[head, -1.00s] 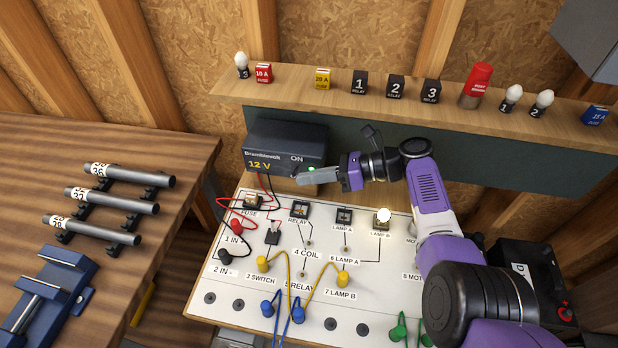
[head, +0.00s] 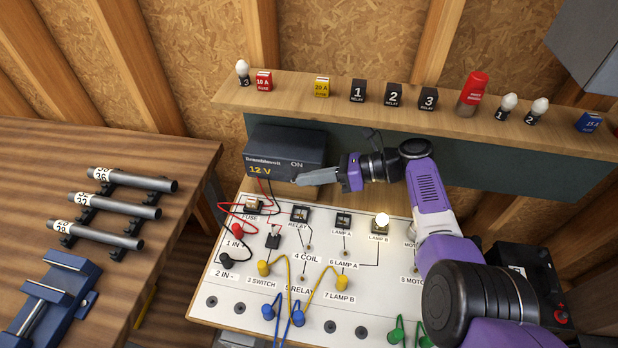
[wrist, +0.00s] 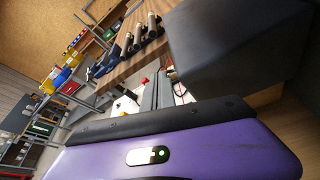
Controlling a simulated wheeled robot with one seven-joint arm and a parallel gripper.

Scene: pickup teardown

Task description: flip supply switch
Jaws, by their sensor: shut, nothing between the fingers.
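The supply is a dark box (head: 284,150) marked 12 V and ON, standing behind the white circuit board (head: 230,285). My gripper (head: 296,180) is shut and empty, its fingers pointing left across the lower right front of the supply, just under the ON label. I cannot tell whether the fingertips touch it. The supply switch is not visible; the fingers cover that part of the front. In the wrist view the shut fingers (wrist: 157,92) lie beside a large dark box face, likely the supply (wrist: 235,45). Lamp B (head: 381,220) on the board glows.
A shelf above holds fuses, relays, bulbs and a red can (head: 474,95). Red, black, yellow and blue leads rise from the board below my arm. A wooden bench (head: 60,150) with metal tubes and a blue vise (head: 55,290) stands at left.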

